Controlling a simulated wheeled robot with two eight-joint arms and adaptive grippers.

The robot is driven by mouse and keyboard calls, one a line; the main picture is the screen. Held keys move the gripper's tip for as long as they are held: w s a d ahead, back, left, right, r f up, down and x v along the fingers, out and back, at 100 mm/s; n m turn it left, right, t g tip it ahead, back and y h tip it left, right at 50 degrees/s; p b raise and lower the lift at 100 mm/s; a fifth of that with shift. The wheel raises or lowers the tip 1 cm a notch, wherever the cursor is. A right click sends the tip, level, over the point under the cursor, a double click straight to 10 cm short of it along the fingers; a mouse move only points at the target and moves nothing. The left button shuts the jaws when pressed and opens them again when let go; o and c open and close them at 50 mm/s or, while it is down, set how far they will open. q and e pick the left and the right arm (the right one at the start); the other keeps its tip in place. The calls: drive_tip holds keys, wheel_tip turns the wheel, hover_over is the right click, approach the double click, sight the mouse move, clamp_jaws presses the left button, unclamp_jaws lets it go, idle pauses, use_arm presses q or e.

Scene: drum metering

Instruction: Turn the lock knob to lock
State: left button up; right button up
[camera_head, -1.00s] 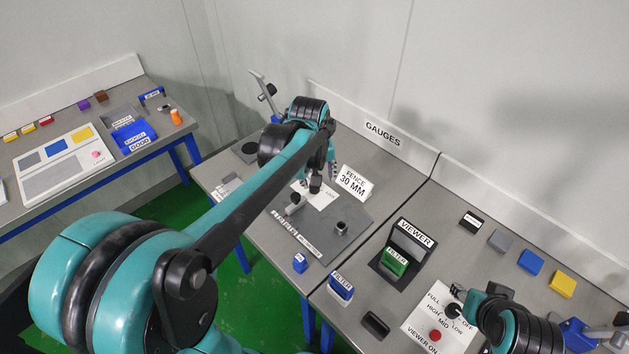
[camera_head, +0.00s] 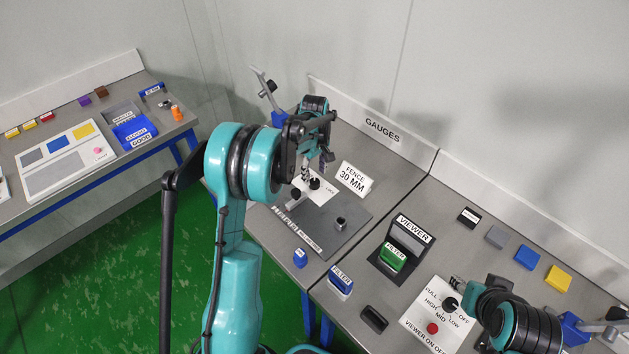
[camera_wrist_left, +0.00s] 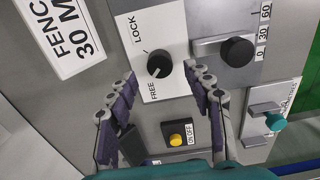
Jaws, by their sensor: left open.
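The lock knob (camera_wrist_left: 159,64) is a black round knob on a white plate (camera_wrist_left: 172,22) marked LOCK and FREE. A pale mark on the knob appears to face the FREE side. In the head view the knob (camera_head: 315,184) sits on the grey fixture plate. My left gripper (camera_wrist_left: 163,84) is open, its fingers spread to either side just below the knob in the wrist picture, with nothing between them. It also shows in the head view (camera_head: 308,172) close over the plate. My right gripper (camera_head: 457,286) is by the viewer dial; its jaws are too small to judge.
Beside the lock plate are a black slide knob (camera_wrist_left: 237,52) with a 0-30-60 scale, a yellow button (camera_wrist_left: 177,139) and a teal knob (camera_wrist_left: 275,121). The FENCE 30 MM sign (camera_head: 353,179) stands close by. The viewer (camera_head: 403,245) is on the right-hand table.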

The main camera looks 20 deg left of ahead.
sight(315, 181)
use_arm(q)
drive_tip(key=shift+f+b, duration=0.35)
drive_tip(key=shift+f, duration=1.6)
drive_tip(key=c, duration=1.2)
drive_tip(key=shift+o, duration=0.2)
